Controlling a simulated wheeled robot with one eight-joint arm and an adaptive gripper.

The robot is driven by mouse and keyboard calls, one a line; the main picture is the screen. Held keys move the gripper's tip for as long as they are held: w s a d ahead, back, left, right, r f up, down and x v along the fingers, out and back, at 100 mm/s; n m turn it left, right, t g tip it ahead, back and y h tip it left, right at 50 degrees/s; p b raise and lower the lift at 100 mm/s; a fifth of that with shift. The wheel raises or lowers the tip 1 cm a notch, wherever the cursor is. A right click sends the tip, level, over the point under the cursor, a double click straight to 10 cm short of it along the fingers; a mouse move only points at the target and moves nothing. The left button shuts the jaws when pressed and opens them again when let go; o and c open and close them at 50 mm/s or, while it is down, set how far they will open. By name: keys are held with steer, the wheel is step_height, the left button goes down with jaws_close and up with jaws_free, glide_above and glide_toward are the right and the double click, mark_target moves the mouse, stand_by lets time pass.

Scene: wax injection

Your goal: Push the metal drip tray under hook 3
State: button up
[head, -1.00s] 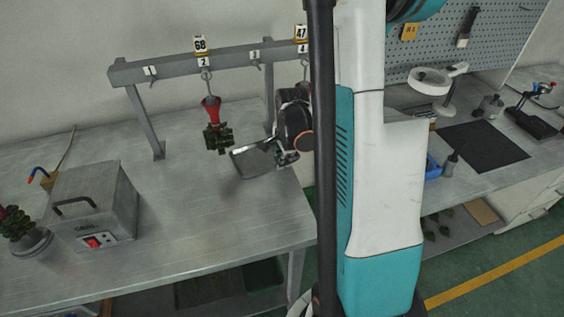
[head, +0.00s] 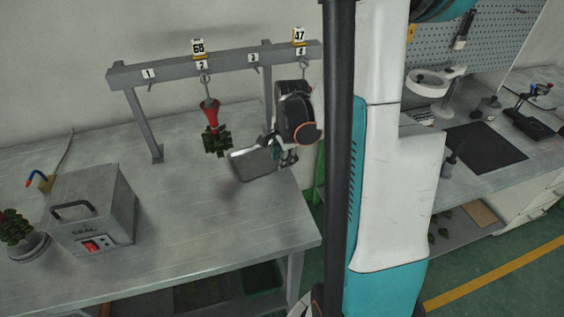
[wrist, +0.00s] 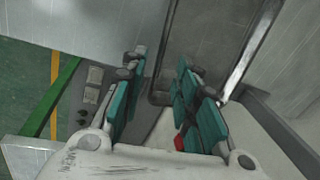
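The metal drip tray (head: 252,164) is a shallow grey tray at the back of the left table, below hook 3 in the picture. How exactly it lines up in depth is unclear. Hook 3 (head: 254,69) is bare on the rack. My gripper (head: 283,150) is at the tray's right end. In the wrist view my gripper's teal fingers (wrist: 160,85) are spread apart near a rounded tray corner. The tray (wrist: 205,45) reaches up from there; the right finger overlaps it and the left finger is outside it. Contact is unclear.
A red and green wax tree (head: 214,130) hangs from hook 2 (head: 206,79), left of the tray. The rack's legs (head: 143,125) stand on the table. A sealing box (head: 92,215) and a potted green piece (head: 20,235) are at left. The table's front is clear.

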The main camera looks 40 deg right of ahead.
step_height(320, 180, up, 9)
steer(key=s, duration=0.1)
steer(key=shift+s+a+f, duration=0.2)
steer(key=shift+s, duration=0.1)
stand_by(0.4)
